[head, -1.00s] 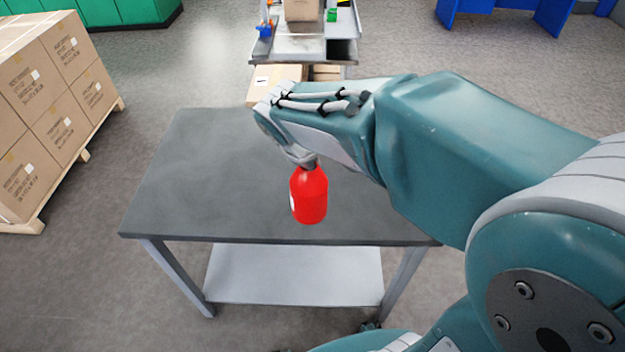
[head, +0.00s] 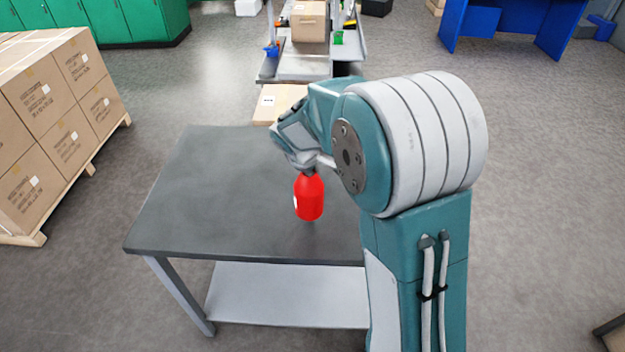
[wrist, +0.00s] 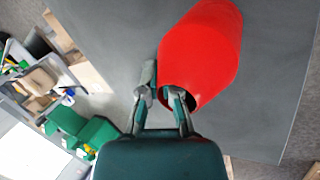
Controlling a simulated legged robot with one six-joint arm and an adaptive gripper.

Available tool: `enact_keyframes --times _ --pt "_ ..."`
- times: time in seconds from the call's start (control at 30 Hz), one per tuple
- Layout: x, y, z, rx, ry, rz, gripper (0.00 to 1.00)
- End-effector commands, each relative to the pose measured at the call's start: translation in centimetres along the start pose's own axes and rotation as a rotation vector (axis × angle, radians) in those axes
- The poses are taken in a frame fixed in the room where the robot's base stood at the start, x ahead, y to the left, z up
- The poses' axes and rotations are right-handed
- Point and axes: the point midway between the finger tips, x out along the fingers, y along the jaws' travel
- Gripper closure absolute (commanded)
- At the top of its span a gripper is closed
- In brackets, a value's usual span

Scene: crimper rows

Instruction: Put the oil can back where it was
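The oil can is a red bottle-shaped can (head: 309,198) with a white patch on its left side. In the head view it is upright below my gripper (head: 308,168), over the right half of a dark grey table (head: 215,190). In the wrist view the can (wrist: 205,45) fills the upper middle, its narrow dark end at my fingertips (wrist: 162,95). My gripper appears shut on this narrow top, with the right finger overlapping it. Whether the can's base touches the tabletop is hard to tell. My arm hides the table's right side.
The visible tabletop is otherwise bare, with a pale lower shelf (head: 285,293). Behind it stand a carton (head: 280,102) and a trolley (head: 290,67) with boxes and small items. Stacked cartons (head: 55,125) stand on a pallet at left. A blue stand (head: 515,25) is at back right.

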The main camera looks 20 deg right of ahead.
Motion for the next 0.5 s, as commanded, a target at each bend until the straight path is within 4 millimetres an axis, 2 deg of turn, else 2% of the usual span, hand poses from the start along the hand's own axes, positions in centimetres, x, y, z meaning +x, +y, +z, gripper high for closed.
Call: enact_keyframes --times 0.23,0.5 --pt "3.0 -1.0 -0.1 -0.001 -0.002 -0.002 1.00" --pt "3.2 -1.2 -0.2 0.000 -0.001 0.000 1.00"
